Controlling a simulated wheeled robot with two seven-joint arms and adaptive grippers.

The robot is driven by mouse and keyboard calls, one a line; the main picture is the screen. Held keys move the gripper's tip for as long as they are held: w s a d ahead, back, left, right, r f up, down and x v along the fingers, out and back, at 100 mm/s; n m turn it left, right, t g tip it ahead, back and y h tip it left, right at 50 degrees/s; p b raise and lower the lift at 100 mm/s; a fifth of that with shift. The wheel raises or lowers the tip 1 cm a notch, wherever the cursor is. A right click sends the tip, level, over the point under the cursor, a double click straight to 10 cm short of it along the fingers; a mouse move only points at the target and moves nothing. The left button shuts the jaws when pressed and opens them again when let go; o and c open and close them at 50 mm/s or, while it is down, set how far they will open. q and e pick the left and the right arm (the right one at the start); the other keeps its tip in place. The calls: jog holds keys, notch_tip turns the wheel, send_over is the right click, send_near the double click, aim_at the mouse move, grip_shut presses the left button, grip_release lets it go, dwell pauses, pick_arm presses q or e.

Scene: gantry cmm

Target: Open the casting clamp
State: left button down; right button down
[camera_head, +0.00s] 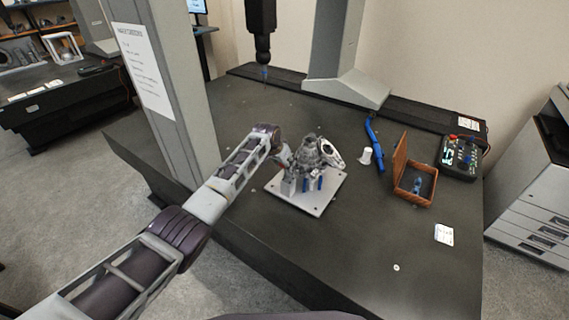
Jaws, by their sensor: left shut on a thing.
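The grey metal casting (312,155) stands on a light square fixture plate (318,206) on the dark granite table. The casting clamp (289,185) is at the casting's left side, partly hidden by the casting and my gripper, so its position is hard to tell. Blue pins show under the casting. My left arm reaches in from the lower left, and my left gripper (284,158) is shut on part of the clamp beside the casting. The fingertips are small and partly hidden here. My right gripper is not in view.
A grey gantry column (170,90) rises left of my arm. A dark probe head (262,40) hangs behind the casting. To the right are a white cup-shaped part (366,156), a blue tool (375,145), an open brown case (410,190) and a control box (459,157). The front-right table is mostly clear.

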pick_arm(q)
jog(key=c, duration=1.2)
grip_release()
jog(key=shift+w+d+r, duration=0.1)
jog(key=shift+d, duration=0.05)
jog(key=shift+c, duration=0.2)
jog(key=o, duration=0.3)
jog(key=shift+w+d+f, duration=0.1)
jog(key=shift+w+f, duration=0.05)
jog(key=shift+f, duration=0.1)
jog(key=shift+r, duration=0.1)
jog(key=shift+a, duration=0.2)
jog(key=shift+v, duration=5.9)
